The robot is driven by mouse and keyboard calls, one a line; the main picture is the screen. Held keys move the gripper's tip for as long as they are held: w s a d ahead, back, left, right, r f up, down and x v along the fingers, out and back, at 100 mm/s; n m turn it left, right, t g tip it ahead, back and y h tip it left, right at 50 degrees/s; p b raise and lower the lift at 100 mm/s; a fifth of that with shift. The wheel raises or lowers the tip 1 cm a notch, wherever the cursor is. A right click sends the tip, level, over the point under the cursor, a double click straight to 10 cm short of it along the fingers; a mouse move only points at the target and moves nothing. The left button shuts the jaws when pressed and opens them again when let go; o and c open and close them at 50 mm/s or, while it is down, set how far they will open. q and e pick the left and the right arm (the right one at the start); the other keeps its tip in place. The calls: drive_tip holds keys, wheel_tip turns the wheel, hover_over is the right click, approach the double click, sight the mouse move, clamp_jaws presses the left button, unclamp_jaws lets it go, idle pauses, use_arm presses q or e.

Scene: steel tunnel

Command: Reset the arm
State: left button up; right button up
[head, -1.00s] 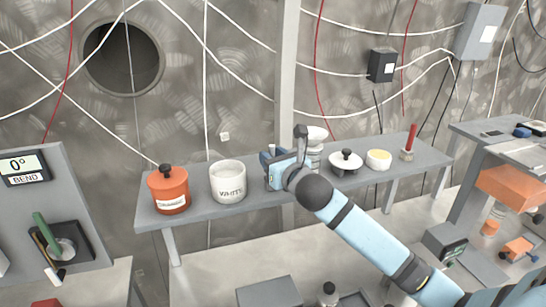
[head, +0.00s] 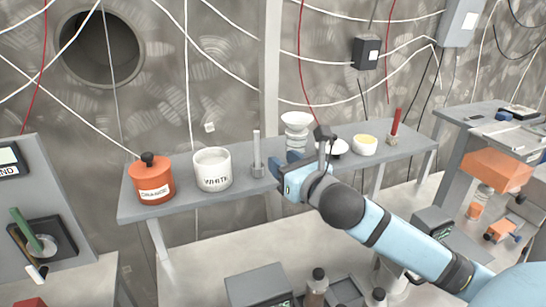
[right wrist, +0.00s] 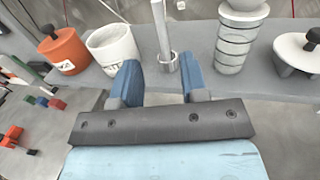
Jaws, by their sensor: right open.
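My right gripper (head: 284,169) is in front of the grey shelf (head: 225,195), and its arm comes in from the lower right. Its two blue fingers are apart with nothing between them; they show in the right wrist view (right wrist: 162,80). A grey metal rod (head: 257,150) stands upright in a small round holder on the shelf, just left of the gripper. In the right wrist view the rod (right wrist: 161,32) rises beyond the fingertips, apart from them. My left gripper is not in view.
On the shelf stand an orange lidded jar (head: 153,180), a white labelled pot (head: 212,170), a stacked column with a white bowl (head: 296,121), a cream-filled bowl (head: 365,145) and a red-handled tool (head: 394,124). A white lidded dish (head: 340,149) is partly hidden by my arm.

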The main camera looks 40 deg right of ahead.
drive_tip(key=shift+s, duration=0.5)
